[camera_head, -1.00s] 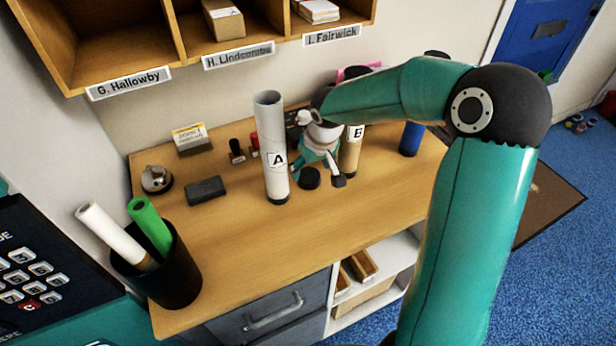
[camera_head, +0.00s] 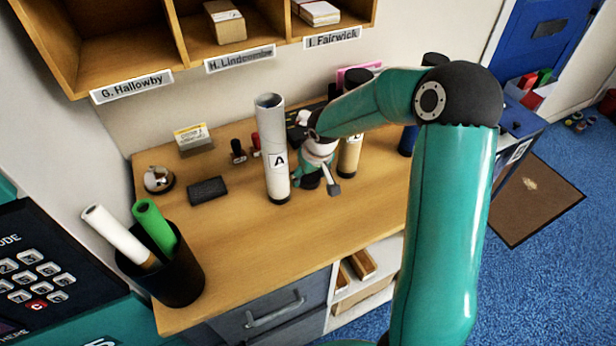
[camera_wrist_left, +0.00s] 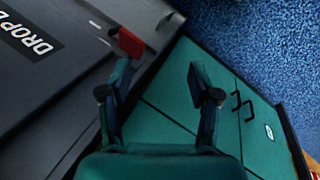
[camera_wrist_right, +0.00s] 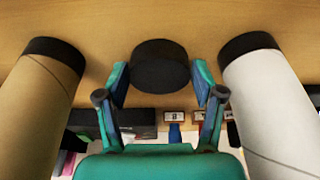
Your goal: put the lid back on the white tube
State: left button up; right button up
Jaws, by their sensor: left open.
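The white tube (camera_head: 276,150), labelled A, stands upright on the desk with its top end open. A black round lid (camera_wrist_right: 160,66) lies on the desk beside it, partly hidden by my right gripper in the head view (camera_head: 310,183). My right gripper (camera_wrist_right: 161,80) is open, its fingertips on either side of the lid; whether they touch it I cannot tell. The white tube also shows right of the gripper in the right wrist view (camera_wrist_right: 268,105). My left gripper (camera_wrist_left: 160,75) is open and empty, away from the desk.
A brown tube labelled B (camera_wrist_right: 38,110) stands close on the other side of my right gripper. A dark block (camera_head: 207,190), stamps (camera_head: 238,152) and a black pot (camera_head: 178,275) with rolls stand left on the desk (camera_head: 235,240). The desk front is clear.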

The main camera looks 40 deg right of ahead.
jog(key=shift+c, duration=1.2)
jog(key=shift+r, duration=0.15)
notch_tip(320, 180, up, 28)
